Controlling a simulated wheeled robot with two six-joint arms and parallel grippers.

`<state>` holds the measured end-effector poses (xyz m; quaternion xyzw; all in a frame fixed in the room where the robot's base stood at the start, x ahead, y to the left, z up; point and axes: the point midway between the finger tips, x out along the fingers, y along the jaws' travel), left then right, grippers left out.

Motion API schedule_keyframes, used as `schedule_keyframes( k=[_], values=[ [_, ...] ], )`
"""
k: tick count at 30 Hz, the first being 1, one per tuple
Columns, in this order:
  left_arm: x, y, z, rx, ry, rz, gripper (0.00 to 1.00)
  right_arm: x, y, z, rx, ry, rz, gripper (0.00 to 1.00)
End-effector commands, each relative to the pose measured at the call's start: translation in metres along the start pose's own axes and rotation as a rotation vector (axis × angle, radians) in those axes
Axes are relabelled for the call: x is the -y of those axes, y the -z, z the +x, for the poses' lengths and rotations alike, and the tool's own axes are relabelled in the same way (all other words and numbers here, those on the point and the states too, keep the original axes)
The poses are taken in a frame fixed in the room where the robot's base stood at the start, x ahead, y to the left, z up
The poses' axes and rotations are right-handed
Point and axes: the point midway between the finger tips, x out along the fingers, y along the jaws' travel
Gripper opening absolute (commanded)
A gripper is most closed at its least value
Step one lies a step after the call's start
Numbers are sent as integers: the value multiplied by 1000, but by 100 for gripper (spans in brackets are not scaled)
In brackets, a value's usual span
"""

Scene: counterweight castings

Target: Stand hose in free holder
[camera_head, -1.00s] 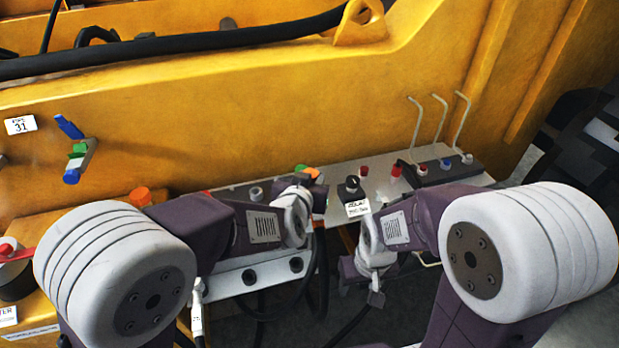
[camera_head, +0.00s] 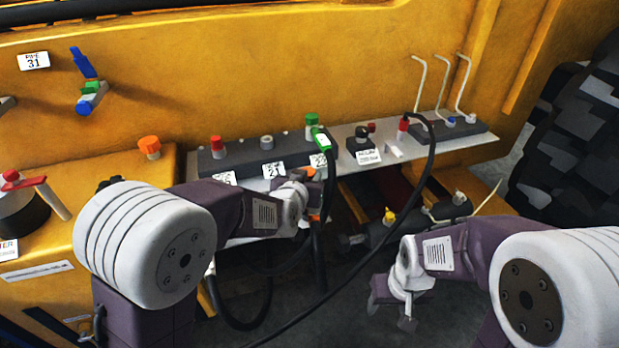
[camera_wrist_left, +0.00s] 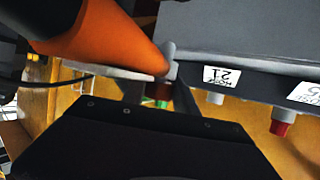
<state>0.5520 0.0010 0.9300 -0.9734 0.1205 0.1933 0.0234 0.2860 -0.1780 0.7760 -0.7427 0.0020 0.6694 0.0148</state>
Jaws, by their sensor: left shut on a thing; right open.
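My left gripper (camera_head: 308,180) is shut on a hose end with an orange sleeve, just in front of the labelled port block (camera_head: 240,158). In the left wrist view the orange sleeve (camera_wrist_left: 105,40) looms large and tapers toward the block; whether its tip touches anything I cannot tell. A black hose (camera_head: 332,185) hangs from a green-collared plug (camera_head: 320,138) at the block's right end. Which holder is free I cannot tell; my left arm covers part of the area below the block. My right gripper (camera_head: 388,300) is open and empty, low at the right.
The block carries red (camera_head: 215,143) and grey (camera_head: 266,142) ports. A small dark box (camera_head: 360,145) and a black strip with wire hooks (camera_head: 450,128) stand to the right. A black hose (camera_head: 425,165) loops from a red fitting there. A dark bar with a yellow cap (camera_head: 389,216) lies lower.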

Motion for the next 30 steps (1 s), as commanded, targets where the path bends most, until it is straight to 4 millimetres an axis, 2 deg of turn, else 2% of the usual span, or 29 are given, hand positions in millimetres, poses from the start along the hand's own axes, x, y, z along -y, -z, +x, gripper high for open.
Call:
schedule_keyframes(
  k=[16,30],
  values=[
    [0,-50,21,-2,0,1,0,-1,-5,48,0,0,0,57],
    [0,-52,22,-2,0,1,0,-1,-5,50,0,0,0,57]
  ],
)
